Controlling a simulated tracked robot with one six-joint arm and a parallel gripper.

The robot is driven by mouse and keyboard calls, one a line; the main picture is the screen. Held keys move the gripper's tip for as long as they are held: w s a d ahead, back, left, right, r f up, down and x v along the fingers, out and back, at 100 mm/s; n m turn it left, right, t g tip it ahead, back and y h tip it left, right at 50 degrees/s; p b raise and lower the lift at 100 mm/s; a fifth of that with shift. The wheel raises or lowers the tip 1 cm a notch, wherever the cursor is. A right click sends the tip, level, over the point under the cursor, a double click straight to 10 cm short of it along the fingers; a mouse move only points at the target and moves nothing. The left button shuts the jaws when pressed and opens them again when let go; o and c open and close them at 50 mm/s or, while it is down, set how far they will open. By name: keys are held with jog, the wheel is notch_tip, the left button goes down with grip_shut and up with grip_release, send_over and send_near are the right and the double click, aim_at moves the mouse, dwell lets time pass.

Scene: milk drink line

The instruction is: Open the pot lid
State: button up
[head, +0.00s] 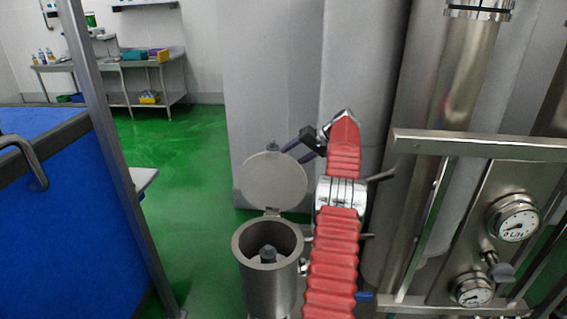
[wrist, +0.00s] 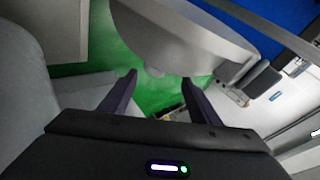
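The pot (head: 268,275) is a steel cylinder at the lower middle of the head view. Its mouth is uncovered, and a grey knob-like part shows inside. The round grey lid (head: 273,183) stands raised on its hinge at the pot's rim. A small dark piece shows at the lid's top edge. My gripper (head: 296,143) is beside the lid's upper right edge, partly hidden by my red arm. In the wrist view my gripper (wrist: 160,77) has its two dark fingers apart and empty. The lid (wrist: 190,35) lies just beyond them, with a small pale knob near the gap.
Steel tanks and pipes stand behind and to the right. A panel with gauges (head: 515,219) and a steel rail (head: 480,144) are at the right. A blue block (head: 50,230) and a post are at the left. Green floor is clear between.

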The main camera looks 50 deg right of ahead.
jog(key=v, duration=0.4)
jog(key=shift+s+d+r, duration=0.1)
jog(key=shift+s+r, duration=0.1)
jog(key=shift+s, duration=0.1)
dwell(0.5)
